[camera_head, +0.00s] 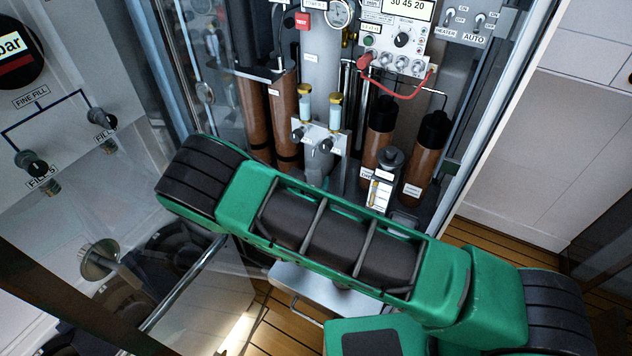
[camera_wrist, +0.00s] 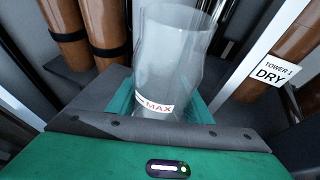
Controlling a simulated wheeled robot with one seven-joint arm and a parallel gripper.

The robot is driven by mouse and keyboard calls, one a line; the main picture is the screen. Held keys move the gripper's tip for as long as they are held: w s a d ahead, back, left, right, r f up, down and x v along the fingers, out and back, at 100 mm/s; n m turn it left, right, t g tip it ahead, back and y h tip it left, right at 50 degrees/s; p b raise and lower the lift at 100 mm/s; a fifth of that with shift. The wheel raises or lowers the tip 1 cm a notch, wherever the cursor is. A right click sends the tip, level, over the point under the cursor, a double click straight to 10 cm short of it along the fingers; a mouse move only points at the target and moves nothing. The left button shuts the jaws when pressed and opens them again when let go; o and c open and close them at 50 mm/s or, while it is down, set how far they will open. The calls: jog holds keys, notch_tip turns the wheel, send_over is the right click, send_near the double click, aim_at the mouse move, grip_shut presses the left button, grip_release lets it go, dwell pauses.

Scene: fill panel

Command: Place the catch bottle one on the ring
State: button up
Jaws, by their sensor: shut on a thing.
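In the wrist view a clear, see-through bottle with a red and white MAX label (camera_wrist: 168,60) stands between the green jaws of my gripper (camera_wrist: 160,108). My gripper is shut on this catch bottle near its lower part. I cannot pick out the ring in either view.
Brown cylinders stand in the cabinet at left (camera_head: 286,115) and right (camera_head: 425,160). Between them are two small yellow-capped glasses (camera_head: 335,112) on a bracket. A red hose (camera_head: 400,95) hangs under the control panel (camera_head: 393,40). A TOWER 1 DRY label (camera_wrist: 273,72) shows in the wrist view.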

aim_at(313, 182)
jog(key=o, duration=1.1)
jog(key=shift+c, duration=0.2)
jog(key=shift+s, duration=0.1)
jog(key=v, duration=1.2)
jog(key=shift+f, duration=0.1)
